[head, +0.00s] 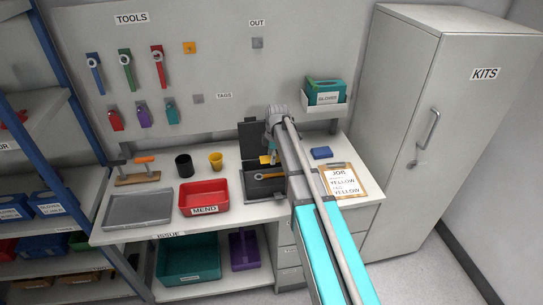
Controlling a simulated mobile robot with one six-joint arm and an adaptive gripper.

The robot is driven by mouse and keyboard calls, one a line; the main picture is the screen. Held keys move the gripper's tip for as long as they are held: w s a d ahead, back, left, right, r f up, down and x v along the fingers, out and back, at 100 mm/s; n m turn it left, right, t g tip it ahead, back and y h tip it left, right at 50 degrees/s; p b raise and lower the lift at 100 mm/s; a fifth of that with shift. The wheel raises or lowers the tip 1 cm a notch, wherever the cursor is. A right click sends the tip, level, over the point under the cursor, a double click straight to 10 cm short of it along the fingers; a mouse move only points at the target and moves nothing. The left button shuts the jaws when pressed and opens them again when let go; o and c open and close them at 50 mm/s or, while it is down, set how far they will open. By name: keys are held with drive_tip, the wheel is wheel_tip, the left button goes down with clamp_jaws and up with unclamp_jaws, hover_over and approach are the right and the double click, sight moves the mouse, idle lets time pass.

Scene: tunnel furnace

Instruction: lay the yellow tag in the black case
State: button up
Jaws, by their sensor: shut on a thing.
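The black case (250,133) stands open on the bench, its lid raised at the back. A yellow wrench (266,176) lies in its base. My gripper (272,152) reaches in from the front right and points down over the case. It is shut on the yellow tag (264,159), a small yellow patch just below the fingers and above the wrench. My arm hides the right part of the case, and the fingertips are small and partly hidden. I cannot tell whether the tag touches the case.
A red MEND bin (204,196), a grey tray (139,209), a black cup (184,165) and a yellow cup (216,161) stand left of the case. A blue block (321,153) and a clipboard reading JOB, YELLOW (341,181) lie right. A pegboard (215,70) rises behind.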

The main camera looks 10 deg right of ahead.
sight(272, 181)
drive_tip(key=shift+f, duration=0.2)
drive_tip(key=shift+f+b, duration=6.7)
drive_tip(key=shift+b, duration=0.2)
drive_tip(key=o, duration=1)
drive_tip(key=shift+r, duration=0.15)
drive_tip(key=shift+r+p, duration=1.85)
drive_tip(key=shift+p, duration=0.15)
